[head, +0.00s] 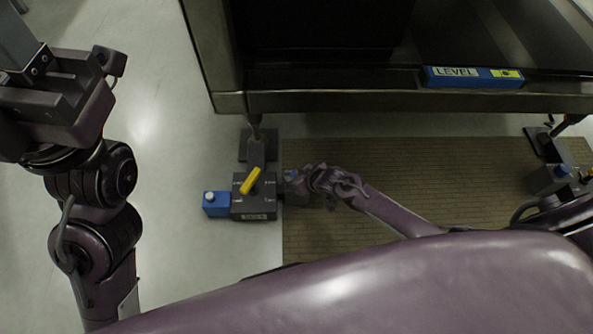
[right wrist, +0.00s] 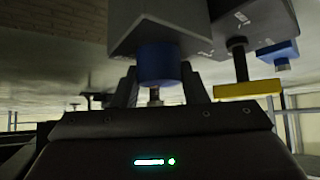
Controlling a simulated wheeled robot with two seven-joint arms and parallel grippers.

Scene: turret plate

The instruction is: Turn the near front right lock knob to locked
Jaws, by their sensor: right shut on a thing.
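My right gripper (right wrist: 158,90) is shut on a blue round knob (right wrist: 157,65) that sticks out of a grey block (right wrist: 150,25), with one finger on each side of it. In the head view my right gripper (head: 296,188) is at the right side of the dark lock box (head: 255,208), and its hold there is mostly hidden by the wrist. The box carries a yellow lever (head: 250,180), set at a slant, with small white markings around it. My left gripper (head: 60,95) is at the upper left, far from the box; its fingertips do not show clearly.
A blue block (head: 215,204) with a white button adjoins the lock box on the left. A large dark metal frame (head: 330,102) with a blue LEVEL strip (head: 475,77) overhangs behind. A similar unit (head: 555,178) stands at the far right.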

